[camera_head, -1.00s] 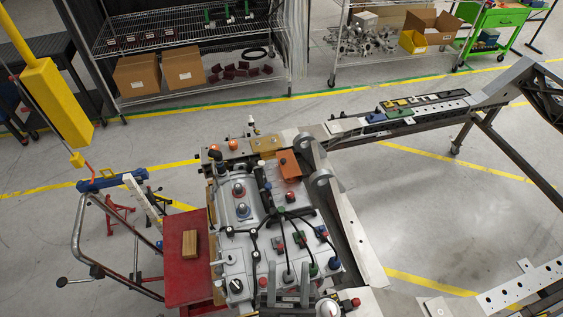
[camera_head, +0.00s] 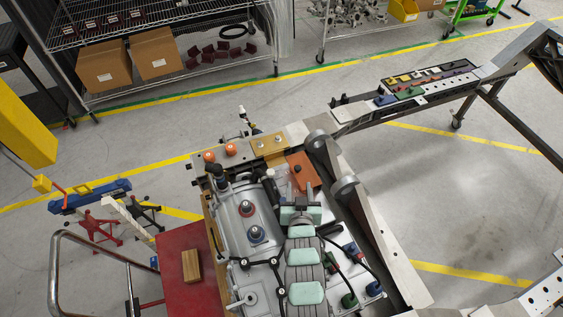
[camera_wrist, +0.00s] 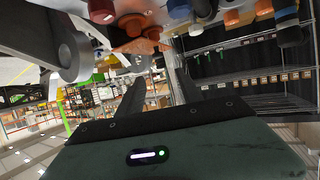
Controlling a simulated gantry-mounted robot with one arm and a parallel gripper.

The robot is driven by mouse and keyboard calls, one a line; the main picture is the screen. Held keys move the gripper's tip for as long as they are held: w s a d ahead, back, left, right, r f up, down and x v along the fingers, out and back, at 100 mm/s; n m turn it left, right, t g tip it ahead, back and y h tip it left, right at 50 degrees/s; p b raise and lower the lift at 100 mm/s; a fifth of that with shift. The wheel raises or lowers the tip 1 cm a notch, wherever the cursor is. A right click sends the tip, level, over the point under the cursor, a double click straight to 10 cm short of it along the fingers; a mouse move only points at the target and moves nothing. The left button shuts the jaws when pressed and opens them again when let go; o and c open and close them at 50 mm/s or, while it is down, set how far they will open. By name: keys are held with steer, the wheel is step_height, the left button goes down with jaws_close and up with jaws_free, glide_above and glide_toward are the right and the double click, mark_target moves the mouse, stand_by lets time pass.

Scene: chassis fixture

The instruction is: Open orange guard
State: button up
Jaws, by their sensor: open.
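The orange guard (camera_head: 302,170) is a flat orange piece on the right side of the fixture, beside the tan plate. In the wrist view an orange piece (camera_wrist: 138,46) that looks like the guard shows at upper centre, ahead of the fingers and partly covered by a red-brown knob. My gripper (camera_head: 305,203) is just below the guard in the head view, over the fixture. In the wrist view its two dark fingers (camera_wrist: 154,78) are apart with nothing between them. I cannot tell whether a finger touches the guard.
Grey round brackets (camera_head: 343,188) and a long rail lie close on the right. Orange knobs (camera_head: 230,149) sit at the far left of the fixture. A red cart (camera_head: 180,250) holds a wooden block.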

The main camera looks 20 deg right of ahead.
mark_target(298, 167)
steer(key=shift+f+p+x, duration=0.2)
steer(key=shift+p+x, duration=0.45)
steer(key=shift+x, duration=2.1)
steer(key=shift+f+p+x, duration=0.2)
steer(key=shift+p+x, duration=0.4)
steer(key=shift+x, duration=2.1)
steer(key=shift+s, duration=0.15)
steer(key=shift+c, duration=0.4)
jaws_close()
